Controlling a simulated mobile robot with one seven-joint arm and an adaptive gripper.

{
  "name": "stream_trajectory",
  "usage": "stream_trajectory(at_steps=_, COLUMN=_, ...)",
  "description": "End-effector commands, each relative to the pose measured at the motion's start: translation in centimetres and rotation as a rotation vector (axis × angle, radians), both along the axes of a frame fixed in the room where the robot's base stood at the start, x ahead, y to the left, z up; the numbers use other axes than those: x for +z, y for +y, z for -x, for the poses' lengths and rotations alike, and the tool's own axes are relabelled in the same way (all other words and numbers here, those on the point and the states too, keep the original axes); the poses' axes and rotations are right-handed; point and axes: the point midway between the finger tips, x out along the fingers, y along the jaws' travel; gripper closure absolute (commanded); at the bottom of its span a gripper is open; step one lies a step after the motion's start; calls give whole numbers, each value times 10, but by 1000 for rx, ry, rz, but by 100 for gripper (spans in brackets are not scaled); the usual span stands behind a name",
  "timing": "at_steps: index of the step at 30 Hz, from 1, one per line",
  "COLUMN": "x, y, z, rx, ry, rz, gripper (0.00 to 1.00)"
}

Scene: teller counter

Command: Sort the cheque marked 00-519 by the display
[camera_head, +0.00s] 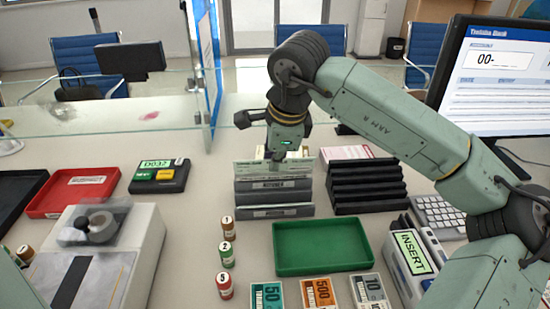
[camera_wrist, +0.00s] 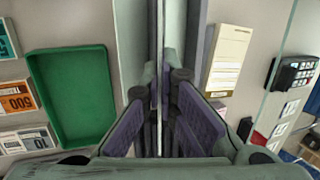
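A pale green cheque (camera_head: 246,170) stands upright in a grey slotted holder (camera_head: 262,197) at the middle of the counter. Its print is too small to read. My gripper (camera_head: 277,155) points down at the cheque's top edge. In the wrist view my gripper (camera_wrist: 161,90) has its fingers close together on either side of the thin, edge-on cheque and looks shut on it. A black stepped rack (camera_head: 366,187) stands right of the holder.
A green tray (camera_head: 322,270) lies in front of the holder, with note stacks (camera_head: 318,294) before it. Small numbered bottles (camera_head: 227,256) stand left. A glass screen (camera_head: 110,118) crosses the back.

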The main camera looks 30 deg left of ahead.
Motion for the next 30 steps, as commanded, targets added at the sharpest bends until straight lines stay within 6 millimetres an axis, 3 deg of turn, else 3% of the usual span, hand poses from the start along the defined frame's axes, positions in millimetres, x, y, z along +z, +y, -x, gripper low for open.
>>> stream_trajectory(at_steps=30, x=-54, y=0, z=0, rx=-1, ry=0, rz=1, gripper=100)
